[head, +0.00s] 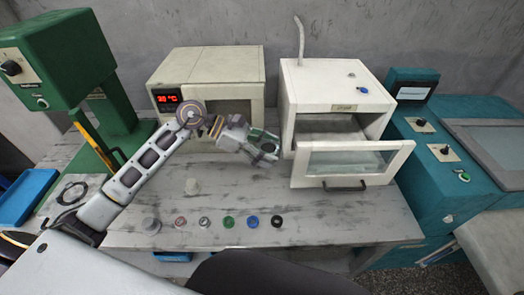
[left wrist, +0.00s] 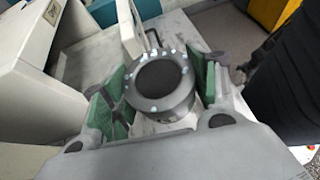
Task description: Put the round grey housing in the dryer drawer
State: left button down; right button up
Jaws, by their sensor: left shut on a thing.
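The round grey housing (left wrist: 160,82) is a dark grey cylinder with a ring of small pale bolts around its top. My left gripper (head: 264,149) is shut on it, with green finger pads on both sides in the left wrist view. In the head view the housing (head: 268,148) is small and partly hidden by the fingers. The gripper holds it over the table, left of the dryer (head: 330,92). The dryer is a white box with its drawer (head: 352,164) pulled out; a dark handle is on the drawer's front. My right gripper is not in view.
A beige oven (head: 207,70) with a red display stands behind my left arm. Several small round parts, including a green ring (head: 228,222) and a blue ring (head: 252,221), line the table's front. A green press (head: 60,60) stands left and a teal machine (head: 440,150) right.

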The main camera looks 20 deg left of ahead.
pick_arm(q)
jog(key=shift+d+r+m+g, duration=0.3)
jog(key=shift+d+r+g, duration=0.1)
jog(key=shift+d, duration=0.1)
jog(key=shift+d+r+m+g, duration=0.35)
jog(key=shift+d+m+g, duration=0.05)
jog(key=shift+d, duration=0.3)
jog(key=d, duration=0.1)
jog(key=d+r+m+g, duration=0.1)
jog(key=d, duration=0.1)
jog(key=shift+d+r+m+g, duration=0.1)
jog(key=shift+r+m+g, duration=0.2)
jog(key=shift+r, duration=0.1)
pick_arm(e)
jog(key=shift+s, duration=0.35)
